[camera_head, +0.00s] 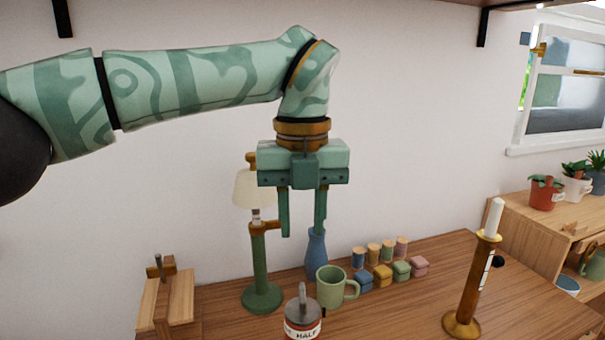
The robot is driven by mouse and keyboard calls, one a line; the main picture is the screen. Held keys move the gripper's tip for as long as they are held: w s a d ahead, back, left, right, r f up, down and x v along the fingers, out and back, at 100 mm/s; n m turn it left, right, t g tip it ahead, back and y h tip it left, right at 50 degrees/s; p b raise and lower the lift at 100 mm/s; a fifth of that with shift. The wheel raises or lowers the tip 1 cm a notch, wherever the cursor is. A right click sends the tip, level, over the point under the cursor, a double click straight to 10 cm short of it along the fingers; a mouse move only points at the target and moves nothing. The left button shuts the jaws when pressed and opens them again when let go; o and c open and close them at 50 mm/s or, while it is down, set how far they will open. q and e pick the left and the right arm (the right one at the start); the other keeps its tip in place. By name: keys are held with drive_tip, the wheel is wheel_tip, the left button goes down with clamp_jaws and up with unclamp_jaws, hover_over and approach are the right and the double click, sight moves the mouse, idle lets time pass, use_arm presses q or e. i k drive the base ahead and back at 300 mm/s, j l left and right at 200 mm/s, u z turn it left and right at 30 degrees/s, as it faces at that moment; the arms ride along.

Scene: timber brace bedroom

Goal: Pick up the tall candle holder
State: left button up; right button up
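The tall candle holder (468,290) is a brown-gold stand with a round foot and a white candle on top. It stands on the right part of the wooden table and leans slightly right in the picture. My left gripper (303,234) points down with its two fingers apart and nothing between them. It is well to the left of the candle holder and shows above the green mug, in front of the wall. My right gripper is not in view.
On the table (410,310) are a lamp with a green stand (260,268), a blue vase (316,258), a green mug (331,288), a labelled jar (302,322) and several small coloured blocks (382,276). A shelf with potted plants (545,193) stands right.

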sight(460, 324)
drive_tip(key=k, duration=1)
